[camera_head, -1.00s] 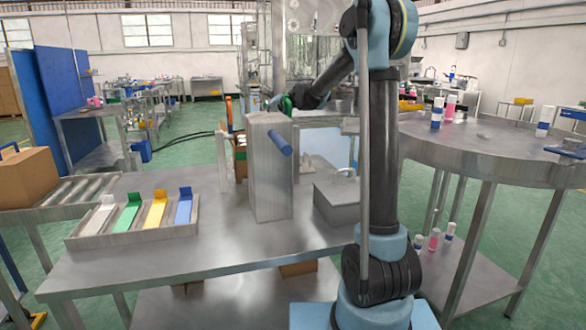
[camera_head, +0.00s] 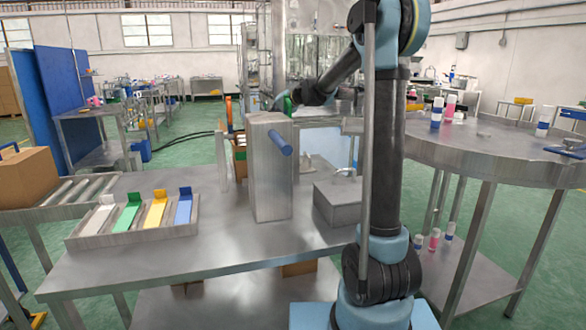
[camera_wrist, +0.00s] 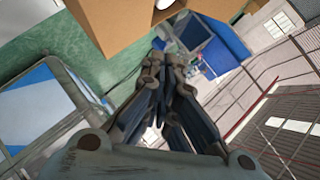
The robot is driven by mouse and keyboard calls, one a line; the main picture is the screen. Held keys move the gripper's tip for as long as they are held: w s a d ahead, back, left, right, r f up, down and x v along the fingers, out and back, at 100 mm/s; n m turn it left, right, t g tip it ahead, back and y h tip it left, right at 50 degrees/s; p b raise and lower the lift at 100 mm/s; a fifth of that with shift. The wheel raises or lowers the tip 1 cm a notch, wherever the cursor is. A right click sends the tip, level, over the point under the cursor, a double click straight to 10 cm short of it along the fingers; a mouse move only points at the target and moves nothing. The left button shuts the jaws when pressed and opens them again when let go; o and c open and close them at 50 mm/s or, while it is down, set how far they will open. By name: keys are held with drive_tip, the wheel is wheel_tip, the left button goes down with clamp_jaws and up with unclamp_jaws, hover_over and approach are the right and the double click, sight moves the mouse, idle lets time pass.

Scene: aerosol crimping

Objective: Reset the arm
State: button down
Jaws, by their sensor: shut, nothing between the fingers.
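My gripper (camera_wrist: 158,62) is in the wrist view. Its dark fingers come together at the tips, and nothing is between them. In the head view my arm rises on the right and bends down and left behind the upright metal box (camera_head: 268,175) with a blue handle (camera_head: 281,143). The fingers are too small there to make out clearly. In the wrist view a cardboard carton (camera_wrist: 120,22) with a round white item in it lies beyond the fingertips.
The metal table (camera_head: 200,255) holds a rack (camera_head: 110,234) with white, green, yellow and blue strips and a low metal box (camera_head: 337,203). A round table (camera_head: 500,160) with several cans stands on the right. Roller conveyor (camera_head: 70,190) is at the left.

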drive_tip(key=v, duration=0.8)
drive_tip(key=x, duration=1.1)
drive_tip(key=shift+w+a, duration=0.1)
drive_tip(key=shift+a, duration=0.05)
drive_tip(key=shift+a+f, duration=0.1)
drive_tip(key=shift+a, duration=0.8)
drive_tip(key=shift+d, duration=0.2)
drive_tip(key=d, duration=0.1)
drive_tip(key=d+r, duration=0.1)
drive_tip(key=w+d, duration=0.1)
drive_tip(key=shift+r, duration=0.3)
drive_tip(key=shift+w+d+m+y, duration=0.25)
drive_tip(key=shift+d+m+y, duration=0.65)
drive_tip(key=shift+d+y, duration=0.4)
drive_tip(key=shift+r, duration=0.1)
